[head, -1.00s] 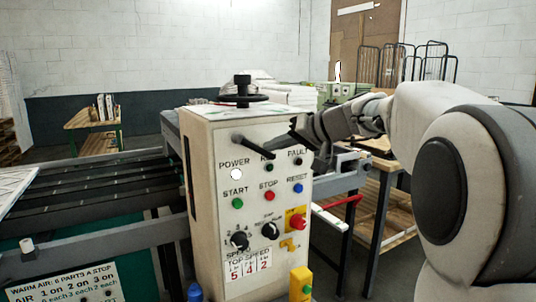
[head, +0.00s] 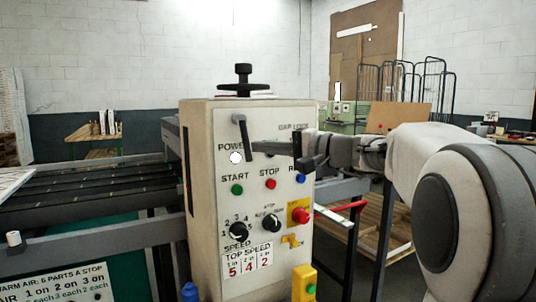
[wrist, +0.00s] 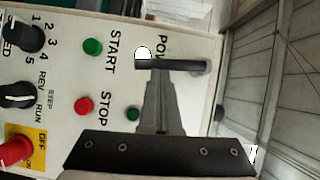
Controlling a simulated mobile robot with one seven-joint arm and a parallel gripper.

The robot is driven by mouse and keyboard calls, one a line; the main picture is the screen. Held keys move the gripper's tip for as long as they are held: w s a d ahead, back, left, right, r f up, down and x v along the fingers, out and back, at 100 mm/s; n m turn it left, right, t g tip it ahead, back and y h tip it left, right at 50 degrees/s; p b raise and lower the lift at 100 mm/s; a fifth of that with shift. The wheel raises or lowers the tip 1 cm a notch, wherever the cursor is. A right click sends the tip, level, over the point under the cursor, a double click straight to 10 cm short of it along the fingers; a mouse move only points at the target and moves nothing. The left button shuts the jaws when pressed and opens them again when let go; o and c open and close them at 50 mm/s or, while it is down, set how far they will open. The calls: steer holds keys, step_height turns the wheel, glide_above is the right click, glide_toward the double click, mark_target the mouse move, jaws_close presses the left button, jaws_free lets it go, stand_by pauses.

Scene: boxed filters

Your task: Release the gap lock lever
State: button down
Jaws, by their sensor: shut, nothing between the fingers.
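The gap lock lever (head: 242,132) is a dark grey bar at the upper left of the control panel's face. It points nearly straight down from its pivot, tilted slightly right at the lower end. In the wrist view, which is turned sideways, the lever (wrist: 180,66) lies across the fingertips. My gripper (head: 254,149) reaches in from the right, and its shut, empty fingers are at the lever's lower part, beside it. In the wrist view the fingertips (wrist: 158,76) appear to meet the lever's side; I cannot tell whether they touch. A partly hidden "GAP LOCK" label (head: 293,127) is right of the lever.
A black handwheel (head: 243,86) tops the cabinet.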

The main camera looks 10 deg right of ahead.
steer(key=shift+s+a+f+m+y+b, duration=0.1)
steer(key=shift+a+f+m+y+b, duration=0.2)
steer(key=shift+a+m+b, duration=0.15)
steer(key=shift+r, duration=0.1)
steer(key=shift+d, duration=0.1)
stand_by(0.3)
